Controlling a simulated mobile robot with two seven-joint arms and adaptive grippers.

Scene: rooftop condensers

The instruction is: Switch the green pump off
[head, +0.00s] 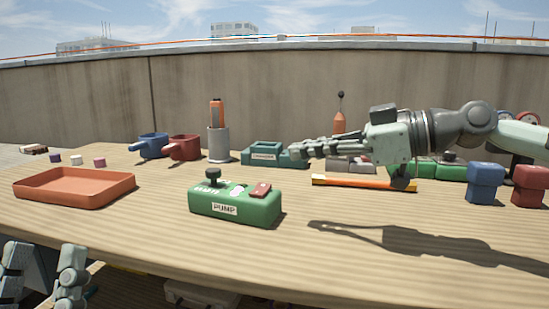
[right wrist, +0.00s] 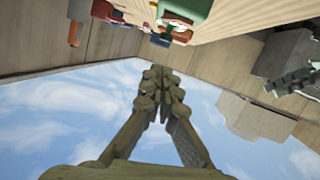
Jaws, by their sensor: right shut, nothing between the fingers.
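The green pump (head: 235,205) stands on the table in the middle of the head view, with a "PUMP" label on its front. A red rocker switch (head: 261,190) sits on its top right and a black knob (head: 212,175) rises at its top left. Which way the rocker is tipped is too small to tell. My right gripper (head: 295,151) is shut and empty, held in the air behind and right of the pump, apart from it. Its closed fingers also show in the right wrist view (right wrist: 160,75). My left gripper (head: 42,272) is open and empty at the lower left, by the table's front edge.
An orange tray (head: 75,199) is at the left. Blue (head: 153,144) and red mugs (head: 183,147), a grey cup (head: 218,144) and a teal holder (head: 262,154) stand behind the pump. An orange bar (head: 345,183) lies right. Blue (head: 484,182) and red blocks (head: 529,185) stand far right.

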